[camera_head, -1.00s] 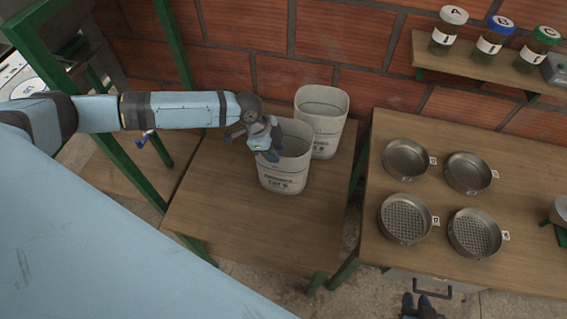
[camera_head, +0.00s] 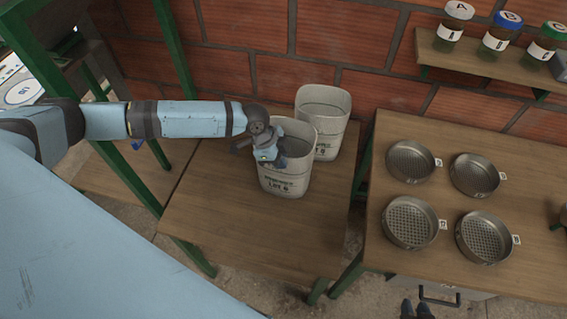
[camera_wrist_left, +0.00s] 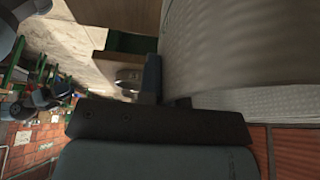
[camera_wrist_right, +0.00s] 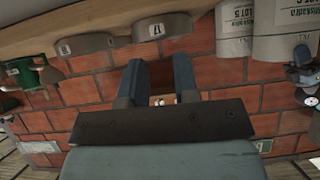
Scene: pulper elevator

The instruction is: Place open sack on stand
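Two pale, open-topped sacks stand upright on a low wooden platform (camera_head: 235,235): a front sack (camera_head: 285,180) with a printed lot label and a rear sack (camera_head: 328,135). My left gripper (camera_head: 270,158) is at the left rim of the front sack. In the left wrist view the sack wall (camera_wrist_left: 235,45) is right beside one finger of my left gripper (camera_wrist_left: 165,85); the other finger is mostly hidden, so its grip is unclear. My right gripper (camera_head: 417,309) is at the bottom edge; its wrist view shows two parted, empty fingers (camera_wrist_right: 160,80). I cannot tell which structure is the stand.
A green frame (camera_head: 175,60) rises at the left, near a wooden shelf (camera_head: 130,180). A table (camera_head: 385,270) at the right holds several round sieves (camera_head: 410,222). Labelled jars (camera_head: 497,38) stand on a wall shelf. The brick wall (camera_head: 245,70) is close behind the sacks.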

